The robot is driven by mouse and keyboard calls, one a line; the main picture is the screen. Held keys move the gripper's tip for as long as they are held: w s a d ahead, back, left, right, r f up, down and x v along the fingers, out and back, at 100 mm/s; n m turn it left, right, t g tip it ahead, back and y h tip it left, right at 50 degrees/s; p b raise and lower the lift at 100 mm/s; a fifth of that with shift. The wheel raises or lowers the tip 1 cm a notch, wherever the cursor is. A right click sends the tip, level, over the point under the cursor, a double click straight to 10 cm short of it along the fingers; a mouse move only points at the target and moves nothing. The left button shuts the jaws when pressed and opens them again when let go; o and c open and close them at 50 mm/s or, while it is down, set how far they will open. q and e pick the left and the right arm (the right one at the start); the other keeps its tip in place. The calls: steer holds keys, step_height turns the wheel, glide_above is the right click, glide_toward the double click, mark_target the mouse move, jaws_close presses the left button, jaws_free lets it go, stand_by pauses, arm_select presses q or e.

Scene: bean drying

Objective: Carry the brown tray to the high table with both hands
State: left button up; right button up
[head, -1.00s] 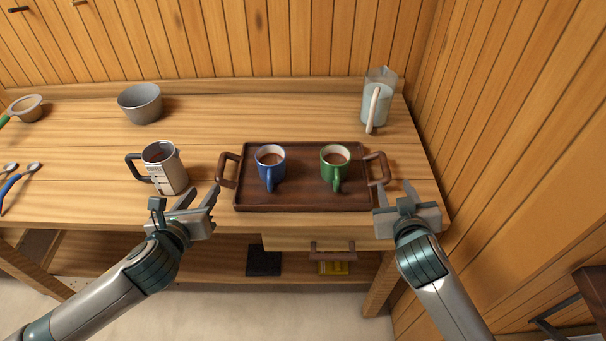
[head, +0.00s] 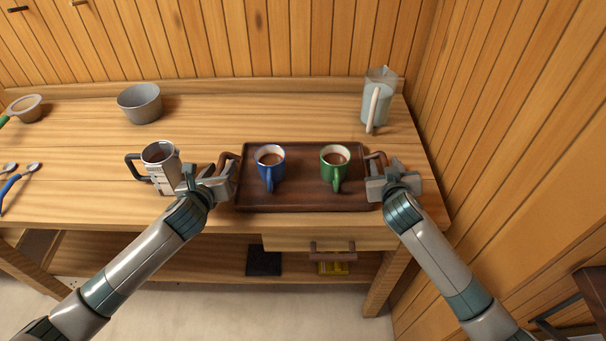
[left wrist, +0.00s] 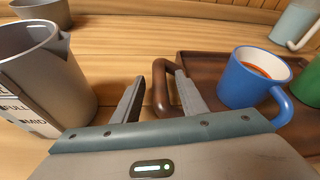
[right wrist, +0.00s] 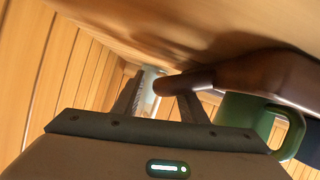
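The brown tray (head: 303,198) lies flat on the wooden table, with a blue mug (head: 270,167) and a green mug (head: 336,166) upright on it, both holding brown liquid. My left gripper (head: 223,170) is at the tray's left handle. In the left wrist view the handle (left wrist: 160,88) stands between its spread fingers, closer to the right finger. My right gripper (head: 380,168) is at the right handle. In the right wrist view the handle (right wrist: 172,85) reaches between its open fingers. Neither gripper looks closed on its handle. I cannot make out a high table.
A metal pitcher (head: 164,181) stands close beside my left gripper. A grey bowl (head: 140,107) and a pale jug (head: 375,104) stand farther back. A wooden wall (head: 500,130) rises close on the right. A drawer (head: 300,240) is under the tabletop's front edge.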

arm_select(q)
steer(key=shift+w, duration=0.2)
arm_select(e)
steer(key=shift+w, duration=0.2)
arm_select(q)
jaws_close()
arm_select(e)
jaws_close()
arm_select(q)
steer(key=shift+r, duration=0.1)
arm_select(e)
steer(key=shift+r, duration=0.1)
arm_select(q)
steer(key=shift+r, duration=0.1)
arm_select(e)
steer(key=shift+r, duration=0.1)
